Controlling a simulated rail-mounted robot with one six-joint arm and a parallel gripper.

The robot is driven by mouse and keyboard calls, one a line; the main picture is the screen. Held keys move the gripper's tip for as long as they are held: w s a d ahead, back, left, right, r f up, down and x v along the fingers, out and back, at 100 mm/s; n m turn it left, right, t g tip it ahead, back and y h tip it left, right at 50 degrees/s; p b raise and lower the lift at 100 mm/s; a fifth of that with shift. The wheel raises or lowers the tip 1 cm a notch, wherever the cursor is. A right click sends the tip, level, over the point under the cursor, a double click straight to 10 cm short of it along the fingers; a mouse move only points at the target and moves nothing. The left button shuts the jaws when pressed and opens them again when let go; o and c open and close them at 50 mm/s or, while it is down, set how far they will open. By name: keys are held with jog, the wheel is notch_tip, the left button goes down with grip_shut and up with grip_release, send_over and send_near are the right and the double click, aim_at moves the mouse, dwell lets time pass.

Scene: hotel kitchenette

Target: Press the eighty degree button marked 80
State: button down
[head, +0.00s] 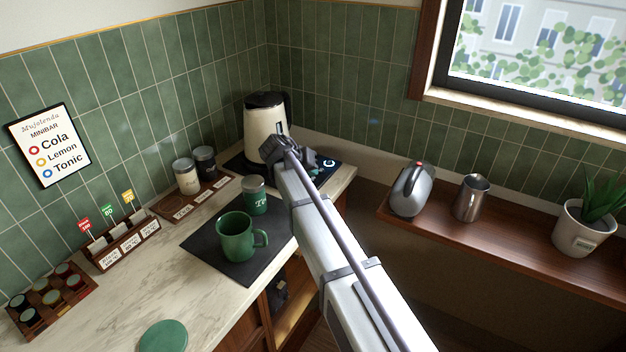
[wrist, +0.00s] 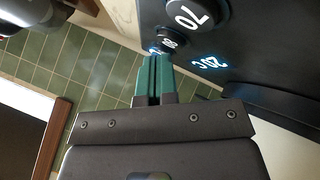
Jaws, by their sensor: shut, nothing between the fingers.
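The control panel (wrist: 240,30) is black and fills the top right of the wrist view, with white numbers and a lit 20C display (wrist: 208,63). A round button marked 70 (wrist: 185,15) is nearest the top. A smaller-looking round button, apparently marked 80 (wrist: 170,43), lies beyond it. My gripper (wrist: 153,57) is shut and empty, its green fingers together with their tips beside the 80 button and partly over a lit marking. I cannot tell whether they touch. In the head view my gripper (head: 308,158) is over the panel (head: 326,171), hiding most of its buttons.
A cream kettle (head: 262,122) stands close behind my gripper. A green mug (head: 235,238) and green tin (head: 255,197) stand on a dark mat (head: 206,243) to the left.

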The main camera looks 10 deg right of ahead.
jog(key=shift+f+b, duration=0.35)
jog(key=shift+r, duration=0.1)
dwell(0.5)
jog(key=shift+r+p, duration=0.7)
jog(key=shift+p, duration=0.1)
notch_tip(320, 180, up, 5)
jog(key=p, duration=0.5)
dwell(0.3)
